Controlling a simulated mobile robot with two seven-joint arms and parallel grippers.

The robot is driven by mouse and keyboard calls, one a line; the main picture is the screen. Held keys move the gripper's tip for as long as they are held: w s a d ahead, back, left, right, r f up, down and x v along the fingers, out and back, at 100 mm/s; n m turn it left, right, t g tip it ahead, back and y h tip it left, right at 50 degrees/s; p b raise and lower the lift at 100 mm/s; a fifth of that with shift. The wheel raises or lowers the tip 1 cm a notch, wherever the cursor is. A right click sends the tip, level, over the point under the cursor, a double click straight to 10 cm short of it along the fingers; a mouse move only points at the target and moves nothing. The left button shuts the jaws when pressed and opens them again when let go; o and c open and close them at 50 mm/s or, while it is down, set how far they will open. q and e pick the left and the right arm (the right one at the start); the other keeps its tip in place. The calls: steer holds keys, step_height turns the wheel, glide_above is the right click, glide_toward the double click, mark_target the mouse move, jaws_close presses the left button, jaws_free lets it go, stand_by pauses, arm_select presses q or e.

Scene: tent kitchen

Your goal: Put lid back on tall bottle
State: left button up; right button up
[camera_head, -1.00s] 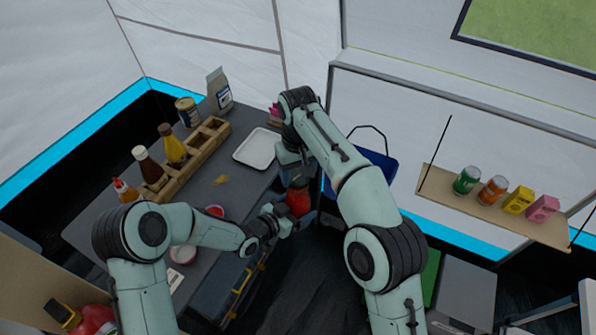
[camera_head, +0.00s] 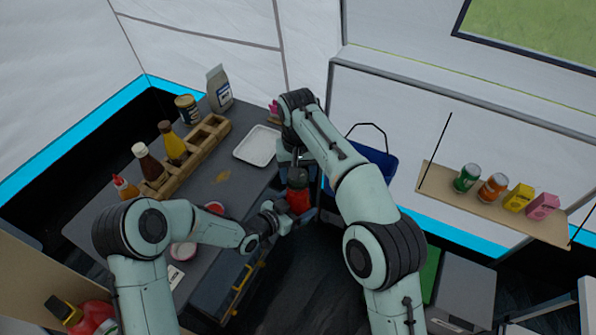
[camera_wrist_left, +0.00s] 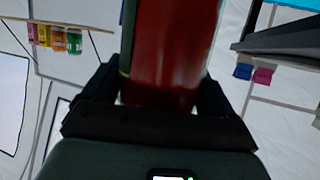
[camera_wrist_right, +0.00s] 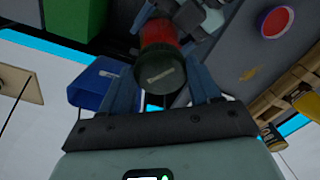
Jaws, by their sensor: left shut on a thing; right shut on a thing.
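The tall red bottle (camera_head: 299,200) is held over the table's right edge by my left gripper (camera_head: 284,216), which is shut on its body. Its red body fills the middle of the left wrist view (camera_wrist_left: 165,60). The dark round lid (camera_head: 297,178) is at the bottle's top; in the right wrist view the lid (camera_wrist_right: 160,72) lies between my right gripper's fingers (camera_wrist_right: 163,88), with the red body behind it. My right gripper (camera_head: 296,162) comes from above and is shut on the lid. I cannot tell whether the lid is fully seated.
The grey table (camera_head: 215,200) holds a white tray (camera_head: 257,146), a wooden rack (camera_head: 205,145) with sauce bottles, and a red-topped round item (camera_head: 215,208). A blue bucket (camera_head: 375,165) is behind my right arm. A shelf (camera_head: 500,212) with cans is at right.

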steer(key=m, duration=0.4)
steer(key=shift+a+m, duration=0.1)
steer(key=shift+m, duration=0.3)
steer(key=m, duration=0.4)
steer(key=shift+m, duration=0.3)
steer(key=m, duration=0.6)
steer(key=shift+w+a+m, duration=0.1)
steer(key=shift+m, duration=0.3)
steer(key=m, duration=0.4)
steer(key=shift+m, duration=0.3)
steer(key=m, duration=0.4)
steer(key=shift+w, duration=0.15)
steer(key=m, duration=0.7)
steer(key=shift+m, duration=0.3)
steer(key=o, duration=1)
